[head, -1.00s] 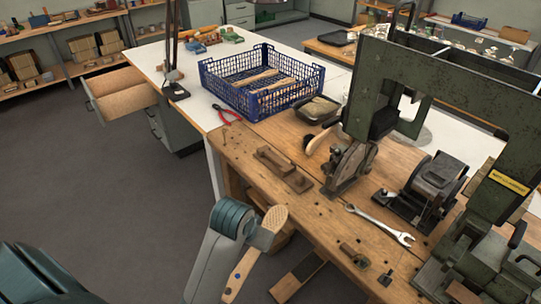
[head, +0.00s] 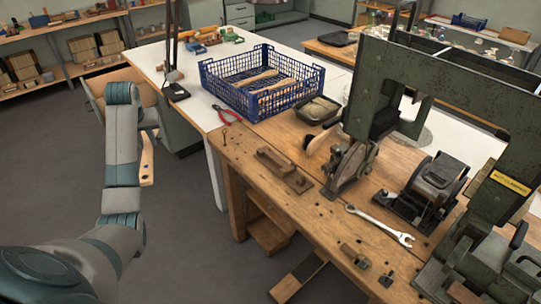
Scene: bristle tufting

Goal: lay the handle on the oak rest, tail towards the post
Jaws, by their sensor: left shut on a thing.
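My left gripper (head: 149,122) is mostly hidden behind my left arm, above the floor left of the bench. It is shut on the wooden handle (head: 147,167), which hangs steeply below it. Only a strip of the handle with a dark blue dot shows; its perforated head is hidden. A low brown wooden fixture (head: 284,170) on the near left of the bench looks like the oak rest, with nothing seen lying on it. A small dark upright pin (head: 225,134) stands at the bench corner; I cannot tell if it is the post. My right gripper is out of view.
Red pliers (head: 229,116), a black tray (head: 318,110), a wrench (head: 380,224) and a green machine (head: 440,80) are nearby.

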